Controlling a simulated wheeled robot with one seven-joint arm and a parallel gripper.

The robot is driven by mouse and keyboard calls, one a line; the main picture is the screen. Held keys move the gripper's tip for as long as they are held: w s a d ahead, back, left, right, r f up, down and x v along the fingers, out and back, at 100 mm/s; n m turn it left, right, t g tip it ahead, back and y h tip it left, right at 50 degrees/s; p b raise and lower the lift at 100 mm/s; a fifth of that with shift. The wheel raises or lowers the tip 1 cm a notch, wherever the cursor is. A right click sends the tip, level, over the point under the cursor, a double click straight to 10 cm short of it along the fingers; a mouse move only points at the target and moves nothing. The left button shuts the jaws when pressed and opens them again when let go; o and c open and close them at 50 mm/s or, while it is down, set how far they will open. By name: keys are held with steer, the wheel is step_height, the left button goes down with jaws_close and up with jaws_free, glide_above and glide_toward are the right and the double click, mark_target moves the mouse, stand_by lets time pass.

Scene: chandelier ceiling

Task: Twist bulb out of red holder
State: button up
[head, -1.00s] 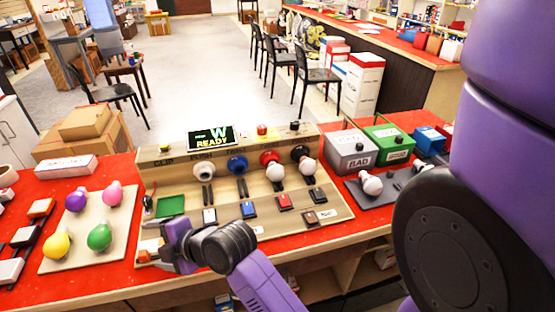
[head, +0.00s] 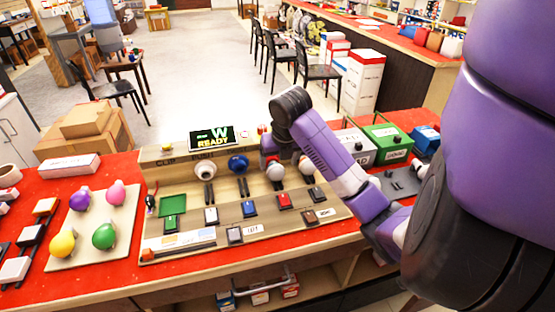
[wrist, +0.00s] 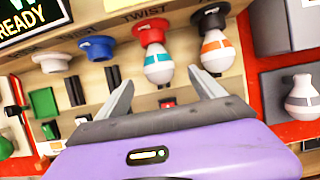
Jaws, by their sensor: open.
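The red holder (wrist: 149,30) is on the upright wooden panel, under a TWIST label. A white bulb with a teal stripe (wrist: 158,64) sits in it, pointing outward and down. In the head view this bulb (head: 275,172) shows below my wrist, which partly hides the red holder. My gripper (wrist: 160,79) is open, its two fingers on either side of the bulb's lower end in the wrist view, with visible gaps. I cannot tell its exact distance from the bulb.
A black holder (wrist: 211,17) with an orange-striped bulb (wrist: 215,49) is close on the right. A blue holder (wrist: 97,48) and a white holder (wrist: 53,61) are to the left. Grey and green bins (head: 388,138) stand right of the panel. Coloured bulbs lie on a left board (head: 124,214).

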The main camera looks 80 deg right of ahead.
mark_target(273, 170)
steer(key=shift+x, duration=3.55)
steer(key=c, duration=1.4)
steer(key=shift+g+h, duration=0.5)
steer(key=shift+g, duration=0.3)
steer(key=shift+c, duration=0.2)
steer(key=shift+w+a, duration=0.1)
steer(key=shift+g+p, duration=0.35)
steer(key=shift+g, duration=0.05)
steer(key=shift+n+h, duration=0.3)
steer(key=shift+a+f+g+h+p, duration=0.1)
steer(key=shift+g+h+p, duration=0.35)
steer(key=shift+g, duration=0.55)
